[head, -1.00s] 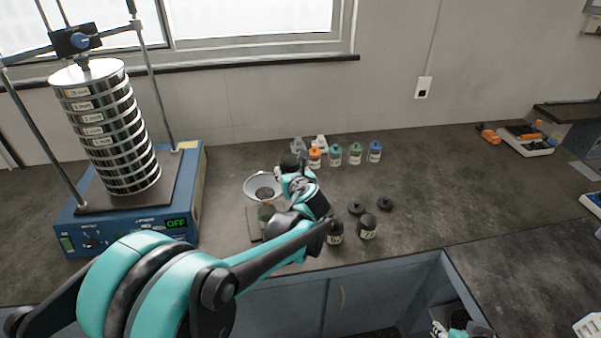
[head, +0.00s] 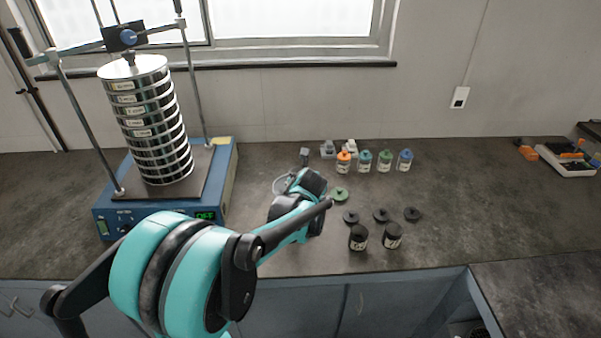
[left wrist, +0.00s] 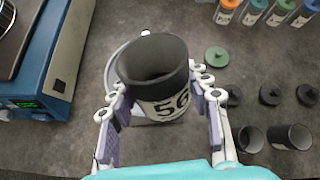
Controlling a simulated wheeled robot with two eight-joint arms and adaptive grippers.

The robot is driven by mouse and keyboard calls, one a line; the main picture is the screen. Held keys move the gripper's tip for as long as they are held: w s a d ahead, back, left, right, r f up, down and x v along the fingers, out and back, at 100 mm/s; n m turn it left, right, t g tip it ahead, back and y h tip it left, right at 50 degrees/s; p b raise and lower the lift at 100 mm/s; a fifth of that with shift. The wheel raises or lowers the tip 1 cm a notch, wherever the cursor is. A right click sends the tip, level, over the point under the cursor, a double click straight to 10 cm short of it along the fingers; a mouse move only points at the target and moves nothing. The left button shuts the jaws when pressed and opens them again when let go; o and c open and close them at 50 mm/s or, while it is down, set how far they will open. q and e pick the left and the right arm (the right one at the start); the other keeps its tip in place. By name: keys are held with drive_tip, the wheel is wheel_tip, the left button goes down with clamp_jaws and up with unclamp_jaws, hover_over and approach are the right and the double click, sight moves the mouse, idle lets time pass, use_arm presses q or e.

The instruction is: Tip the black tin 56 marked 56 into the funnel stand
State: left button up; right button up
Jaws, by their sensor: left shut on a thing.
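My left gripper (left wrist: 160,105) is shut on the black tin 56 (left wrist: 150,88), with one finger on each side. Its white label reads 56 and its open mouth shows a dark inside; I cannot make out any contents. The pale funnel rim of the funnel stand (left wrist: 111,68) shows behind and left of the tin. In the head view my left gripper (head: 301,182) covers most of the funnel stand, leaving part of the rim (head: 279,186) visible. I cannot tell the tin's exact tilt or height over the funnel. My right gripper is out of view.
The blue sieve shaker (head: 222,180) with its sieve stack stands at left. Two open black tins (head: 358,238) (head: 392,236) stand right of my arm. Several black lids (head: 381,215) and a green lid (head: 340,195) lie nearby. Capped bottles (head: 364,161) line the back.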

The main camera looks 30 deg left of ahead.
use_arm(q)
drive_tip(key=g+h+p, duration=0.1)
drive_tip(key=p, duration=0.1)
drive_tip(key=r+n+g+h+p, duration=0.1)
drive_tip(key=h, duration=0.1)
drive_tip(key=shift+s+d+r+p, duration=0.1)
drive_tip(key=shift+s+d+p, duration=0.1)
drive_tip(key=shift+p, duration=0.15)
drive_tip(key=shift+g+h+p, duration=0.35)
drive_tip(key=shift+g+h, duration=0.05)
drive_tip(key=shift+h, duration=0.3)
drive_tip(key=shift+n+g+h, duration=0.3)
drive_tip(key=shift+g+h, duration=0.2)
drive_tip(key=shift+h, duration=0.3)
drive_tip(key=shift+g+h+p, duration=0.3)
drive_tip(key=shift+h, duration=0.5)
drive_tip(key=h, duration=0.1)
drive_tip(key=g+h, duration=0.1)
drive_tip(key=f+n+g+h, duration=0.1)
drive_tip(key=shift+w+a+f+b, duration=0.1)
drive_tip(key=shift+w+a+b, duration=0.15)
drive_tip(key=shift+b, duration=0.1)
drive_tip(key=h, duration=0.2)
drive_tip(key=a+r+n+g+h, duration=0.1)
drive_tip(key=h, duration=0.1)
drive_tip(key=shift+w+r+g, duration=0.15)
drive_tip(key=shift+w+g, duration=0.05)
drive_tip(key=shift+g, duration=0.1)
drive_tip(key=shift+d, duration=0.1)
